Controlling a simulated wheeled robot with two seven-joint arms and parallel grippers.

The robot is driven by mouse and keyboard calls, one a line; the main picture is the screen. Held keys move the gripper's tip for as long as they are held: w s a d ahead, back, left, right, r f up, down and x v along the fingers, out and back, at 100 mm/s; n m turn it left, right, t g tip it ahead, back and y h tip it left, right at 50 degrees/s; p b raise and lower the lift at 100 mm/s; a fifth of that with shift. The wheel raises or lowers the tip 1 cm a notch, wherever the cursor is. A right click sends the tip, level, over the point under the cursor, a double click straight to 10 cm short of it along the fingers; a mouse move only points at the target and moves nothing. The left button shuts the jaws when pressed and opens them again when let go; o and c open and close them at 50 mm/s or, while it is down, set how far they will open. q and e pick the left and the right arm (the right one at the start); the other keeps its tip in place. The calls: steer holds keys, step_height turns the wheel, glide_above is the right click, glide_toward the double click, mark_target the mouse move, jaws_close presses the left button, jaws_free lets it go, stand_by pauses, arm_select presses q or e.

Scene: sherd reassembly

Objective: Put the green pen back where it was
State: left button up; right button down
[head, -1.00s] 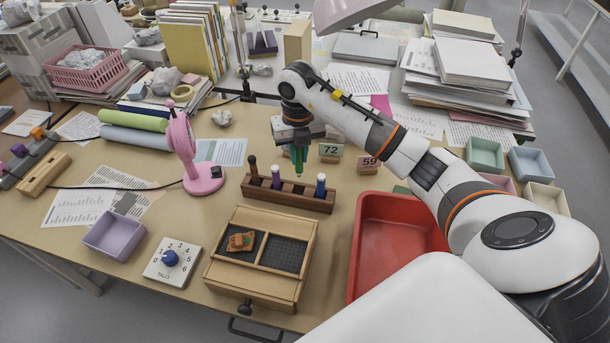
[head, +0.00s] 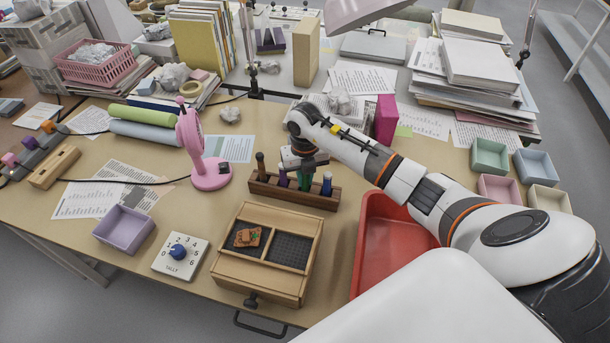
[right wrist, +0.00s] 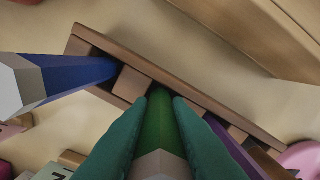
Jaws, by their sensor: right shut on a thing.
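The green pen (right wrist: 158,130) is upright between the green fingers of my right gripper (right wrist: 155,115) in the right wrist view. In the head view my right gripper (head: 305,178) is low at the wooden pen rack (head: 262,188), between the purple pen (head: 283,178) and the blue pen (head: 327,184). The green pen's far end meets the rack (right wrist: 215,105) in the right wrist view; how deep it sits cannot be told. The blue pen (right wrist: 75,72) and purple pen (right wrist: 232,150) flank it there. My left gripper is out of view.
A dark-topped brown pen (head: 261,163) stands at the rack's left end. A wooden two-compartment box (head: 262,268) is in front, a red tray (head: 385,235) right, a pink fan (head: 208,175) left. A magenta block (head: 386,118) stands behind my right arm.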

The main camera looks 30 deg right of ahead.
steer(key=shift+f, duration=0.5)
steer(key=c, duration=1.3)
jaws_free()
steer(key=shift+r, duration=0.1)
steer(key=shift+c, duration=0.2)
steer(key=shift+r, duration=0.3)
step_height(320, 180, up, 12)
steer(key=shift+r+b, duration=0.2)
steer(key=shift+b, duration=0.6)
